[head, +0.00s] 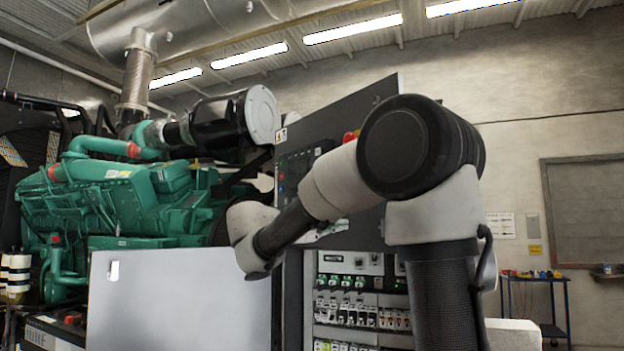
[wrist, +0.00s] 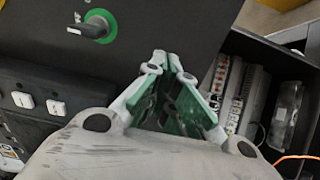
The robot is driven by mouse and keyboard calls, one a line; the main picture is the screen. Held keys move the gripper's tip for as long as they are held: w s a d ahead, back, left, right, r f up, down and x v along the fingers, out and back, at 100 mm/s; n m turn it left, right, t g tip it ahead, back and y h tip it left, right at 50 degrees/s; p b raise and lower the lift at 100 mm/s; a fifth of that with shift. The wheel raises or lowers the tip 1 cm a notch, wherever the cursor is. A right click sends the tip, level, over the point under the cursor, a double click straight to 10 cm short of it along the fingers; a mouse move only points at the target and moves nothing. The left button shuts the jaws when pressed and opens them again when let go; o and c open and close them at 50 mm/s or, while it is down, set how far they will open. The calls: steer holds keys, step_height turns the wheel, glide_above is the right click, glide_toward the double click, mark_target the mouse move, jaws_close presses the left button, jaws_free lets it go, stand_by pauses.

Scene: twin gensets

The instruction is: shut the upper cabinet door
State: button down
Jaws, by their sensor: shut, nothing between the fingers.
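The cabinet (head: 293,300) stands in the middle of the head view, with its lower front open on rows of breakers (head: 360,315). A light grey door panel (head: 180,300) stands swung out at its left, with a small slot near its upper left corner. Above the opening is a dark panel (head: 350,105) with controls and a red button, partly hidden by my arm. In the wrist view my gripper (wrist: 166,55) is shut and empty, in front of a dark panel (wrist: 150,25) with a rotary switch (wrist: 92,27). I cannot tell whether it touches. The head view does not show the fingers.
A green engine (head: 130,200) with pipes fills the left, close to the grey door. A blue trolley (head: 538,285) with small items stands at the right by the wall. In the wrist view, cabinet interior parts (wrist: 235,90) and an orange wire (wrist: 295,158) show at the right.

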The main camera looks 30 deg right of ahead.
steer(key=shift+w+d, duration=1.9)
steer(key=shift+d, duration=3.25)
steer(key=shift+w+d, duration=1.9)
steer(key=shift+d, duration=3.2)
steer(key=s+a, duration=0.1)
steer(key=a, duration=0.8)
steer(key=shift+s, duration=0.15)
